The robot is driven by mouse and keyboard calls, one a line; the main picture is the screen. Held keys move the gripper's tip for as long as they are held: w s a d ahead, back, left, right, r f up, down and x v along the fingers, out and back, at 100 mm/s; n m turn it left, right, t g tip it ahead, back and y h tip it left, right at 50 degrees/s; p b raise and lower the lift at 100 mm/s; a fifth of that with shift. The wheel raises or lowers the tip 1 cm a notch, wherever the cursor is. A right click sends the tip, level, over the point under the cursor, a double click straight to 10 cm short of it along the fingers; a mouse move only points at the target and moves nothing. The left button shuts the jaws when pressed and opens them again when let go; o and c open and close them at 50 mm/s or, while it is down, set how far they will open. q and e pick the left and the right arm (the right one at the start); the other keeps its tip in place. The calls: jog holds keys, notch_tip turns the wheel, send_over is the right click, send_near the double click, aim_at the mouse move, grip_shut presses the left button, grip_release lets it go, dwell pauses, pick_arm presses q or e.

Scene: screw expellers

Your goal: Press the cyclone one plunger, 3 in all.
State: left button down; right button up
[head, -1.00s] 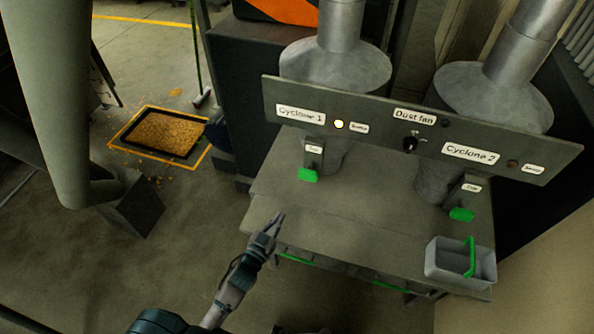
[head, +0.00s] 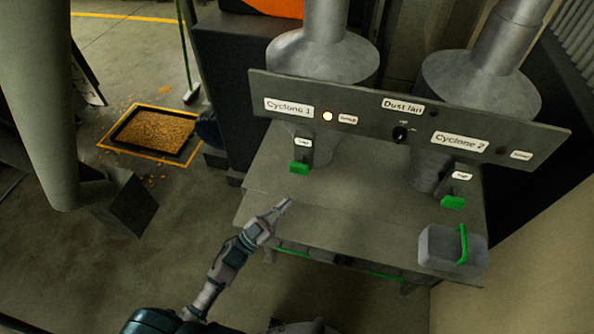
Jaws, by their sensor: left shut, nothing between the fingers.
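The cyclone one plunger (head: 300,168) is a green block under the panel sign "Cyclone 1" (head: 289,108). A small lamp (head: 327,116) beside that sign glows pale. A second green plunger (head: 453,202) sits under the sign "Cyclone 2" (head: 460,143). My left gripper (head: 284,206) is shut and empty over the front part of the grey bench, below the cyclone one plunger in the picture and apart from it. My right gripper is not in view.
A dark knob (head: 400,134) is on the panel (head: 375,115). A tray of grain (head: 153,132) lies on the floor at left. The bench middle is clear.

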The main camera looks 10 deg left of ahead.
pick_arm(q)
jog(key=b, duration=0.2)
send_near(304, 169)
jog(key=w+d+r, duration=0.1)
jog(key=d+r, duration=0.1)
jog(key=d, duration=0.1)
jog(key=shift+w+r, duration=0.15)
jog(key=shift+w, duration=0.35)
jog(key=shift+w+r, duration=0.15)
jog(key=shift+w, duration=0.3)
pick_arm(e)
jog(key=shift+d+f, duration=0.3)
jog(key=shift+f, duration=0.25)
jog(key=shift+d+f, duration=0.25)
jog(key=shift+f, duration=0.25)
pick_arm(q)
jog(key=shift+d, duration=0.1)
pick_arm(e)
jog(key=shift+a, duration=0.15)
pick_arm(q)
jog(key=shift+w, duration=0.1)
jog(key=shift+w+r, duration=0.1)
jog(key=shift+w, duration=0.15)
